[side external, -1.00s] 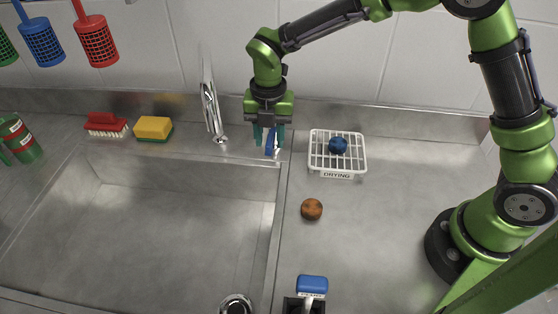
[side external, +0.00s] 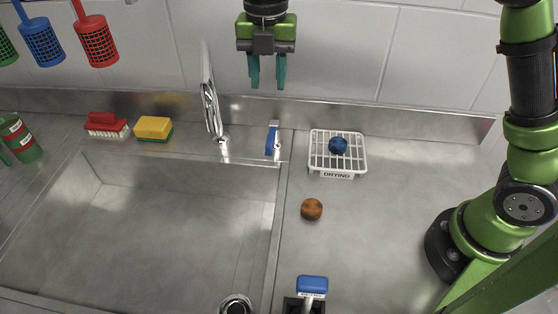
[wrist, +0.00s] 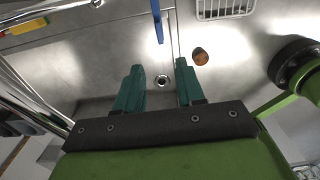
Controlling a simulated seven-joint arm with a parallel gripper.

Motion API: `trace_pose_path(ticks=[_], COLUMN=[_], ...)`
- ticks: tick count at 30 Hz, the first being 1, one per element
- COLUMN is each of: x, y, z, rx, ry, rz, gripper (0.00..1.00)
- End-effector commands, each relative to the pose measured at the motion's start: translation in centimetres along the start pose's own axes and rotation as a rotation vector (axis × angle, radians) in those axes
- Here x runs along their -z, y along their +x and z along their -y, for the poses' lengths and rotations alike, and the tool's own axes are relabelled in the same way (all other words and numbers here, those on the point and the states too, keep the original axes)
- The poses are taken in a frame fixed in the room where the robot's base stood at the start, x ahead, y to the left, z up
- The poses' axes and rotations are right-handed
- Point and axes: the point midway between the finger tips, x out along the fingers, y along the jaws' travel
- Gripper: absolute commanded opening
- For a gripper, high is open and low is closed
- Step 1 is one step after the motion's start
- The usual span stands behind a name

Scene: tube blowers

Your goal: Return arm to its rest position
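My gripper (side external: 267,72) is raised high above the back of the counter, in front of the tiled wall in the side view. Its two teal fingers point down, stand apart and hold nothing. In the wrist view the fingers of my gripper (wrist: 160,88) are also spread with empty space between them. The blue lever (side external: 272,140) stands on the sink's back edge, below the gripper and apart from it. It also shows in the wrist view (wrist: 157,18).
The faucet (side external: 210,100) stands left of the lever. A white drying rack (side external: 318,165) holds a blue ball (side external: 338,145). A brown round object (side external: 311,209) lies on the counter. A red brush (side external: 104,122) and a yellow sponge (side external: 154,128) sit behind the sink. The air around the gripper is clear.

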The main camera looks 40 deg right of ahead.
Motion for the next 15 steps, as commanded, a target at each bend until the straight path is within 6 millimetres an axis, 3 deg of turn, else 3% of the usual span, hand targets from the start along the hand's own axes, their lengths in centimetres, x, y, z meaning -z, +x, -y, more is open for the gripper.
trace_pose_path(ticks=[5, 15], x=[0.0, 0.0], y=[-1.6, -1.8], z=[0.0, 0.0], rx=[0.000, 0.000], ry=[-0.001, 0.000], rz=[0.000, 0.000], gripper=[0.38, 0.38])
